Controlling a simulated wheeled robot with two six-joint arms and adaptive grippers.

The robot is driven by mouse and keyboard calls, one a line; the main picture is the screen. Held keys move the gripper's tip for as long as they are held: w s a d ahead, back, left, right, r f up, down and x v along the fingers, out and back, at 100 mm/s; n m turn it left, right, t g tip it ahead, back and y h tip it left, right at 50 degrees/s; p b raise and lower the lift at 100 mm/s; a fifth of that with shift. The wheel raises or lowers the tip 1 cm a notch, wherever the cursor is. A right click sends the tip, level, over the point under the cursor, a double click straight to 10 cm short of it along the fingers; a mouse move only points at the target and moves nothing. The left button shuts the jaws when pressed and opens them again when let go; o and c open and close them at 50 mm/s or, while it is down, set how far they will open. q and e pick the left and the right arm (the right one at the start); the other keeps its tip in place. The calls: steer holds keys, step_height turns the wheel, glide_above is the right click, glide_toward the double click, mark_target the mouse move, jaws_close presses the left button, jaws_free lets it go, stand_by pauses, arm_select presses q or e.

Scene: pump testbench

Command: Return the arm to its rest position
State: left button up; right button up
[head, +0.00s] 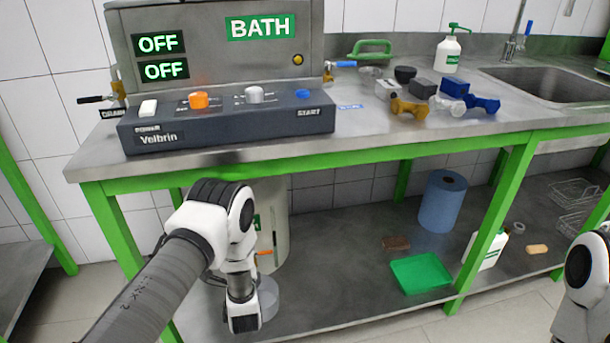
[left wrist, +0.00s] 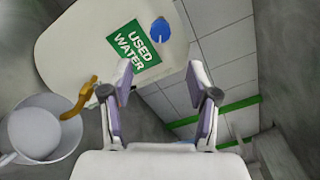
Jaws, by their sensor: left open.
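My left arm (head: 228,235) reaches in from the left, with its forearm hanging down in front of the bench's lower shelf. The left gripper's fingers are hard to see in the head view. In the left wrist view my left gripper (left wrist: 160,75) is open, with nothing between its fingers. Beyond it is a pale container (left wrist: 80,52) with a green USED WATER label, a blue cap and an orange tap. A grey-white bucket (left wrist: 68,152) stands below the tap. My right arm (head: 587,275) shows only at the right edge; its gripper is out of frame.
The green-framed bench (head: 300,157) carries the BATH unit (head: 225,75) with two OFF displays and a control panel (head: 240,123). A blue roll (head: 442,200) and a green tray (head: 420,273) are on the lower shelf. Floor shows at the lower left.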

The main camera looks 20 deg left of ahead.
arm_select(q)
steer(key=s+d+f+n+g+h, duration=0.3)
steer(key=s+d+f+g+h, duration=0.15)
steer(key=s, duration=0.55)
steer(key=s+d+f+n+g+h, duration=0.35)
steer(key=s+d+f, duration=0.2)
steer(key=s, duration=0.35)
steer(key=s+d+f+n+g+h, duration=0.1)
steer(key=s+d+n+g, duration=0.2)
steer(key=s+n+g, duration=0.75)
steer(key=s+r+t+p, duration=0.1)
steer(key=s+r+p, duration=0.2)
steer(key=r+p, duration=0.9)
steer(key=s+r+n+t+p, duration=0.1)
steer(key=s+r+t+p, duration=0.1)
steer(key=r+p, duration=0.9)
steer(key=shift+s+r+p, duration=0.35)
steer(key=shift+s+p, duration=0.05)
steer(key=shift+s, duration=0.1)
